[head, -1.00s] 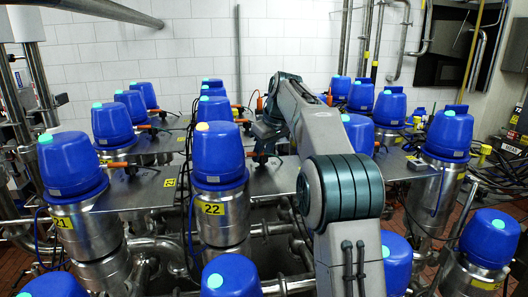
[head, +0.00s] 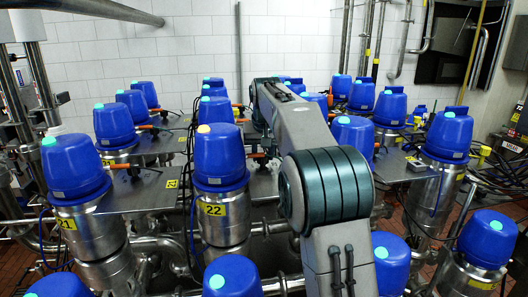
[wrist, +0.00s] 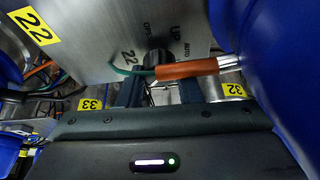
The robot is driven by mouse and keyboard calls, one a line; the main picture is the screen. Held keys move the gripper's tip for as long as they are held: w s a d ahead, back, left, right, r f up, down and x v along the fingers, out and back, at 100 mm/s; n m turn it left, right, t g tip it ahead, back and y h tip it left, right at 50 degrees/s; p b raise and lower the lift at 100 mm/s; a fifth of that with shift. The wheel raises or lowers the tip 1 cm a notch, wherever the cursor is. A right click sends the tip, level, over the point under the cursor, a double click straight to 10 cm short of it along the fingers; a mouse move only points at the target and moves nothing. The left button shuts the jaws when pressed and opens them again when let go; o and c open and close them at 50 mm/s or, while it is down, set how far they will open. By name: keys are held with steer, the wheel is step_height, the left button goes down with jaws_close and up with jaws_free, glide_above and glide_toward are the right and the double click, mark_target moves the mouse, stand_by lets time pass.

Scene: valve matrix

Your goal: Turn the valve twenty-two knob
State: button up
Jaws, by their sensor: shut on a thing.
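Valve twenty-two (head: 218,157) is a tall blue-capped cylinder with a yellow 22 label, left of my arm in the head view. Its knob (wrist: 158,58) is a dark round knob on the metal plate (wrist: 105,35), which is marked 22, UP, OPEN and AUTO, in the wrist view. My gripper (wrist: 161,82) is shut on this knob, with one dark finger at each side. An orange connector (wrist: 187,69) with a green cable crosses in front of the fingers and partly hides the grip. The knob's exact turn angle is hard to read.
A blue valve body (wrist: 285,60) stands close on the wrist view's right side. Valve 21 (head: 73,167) is at the left in the head view. Several other blue-capped valves, pipes and cables crowd around, leaving little free room.

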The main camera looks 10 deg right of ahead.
stand_by(0.4)
steer(key=o, duration=1)
steer(key=shift+r, duration=0.15)
steer(key=v, duration=1.3)
steer(key=shift+s+r, duration=0.1)
steer(key=shift+r, duration=0.2)
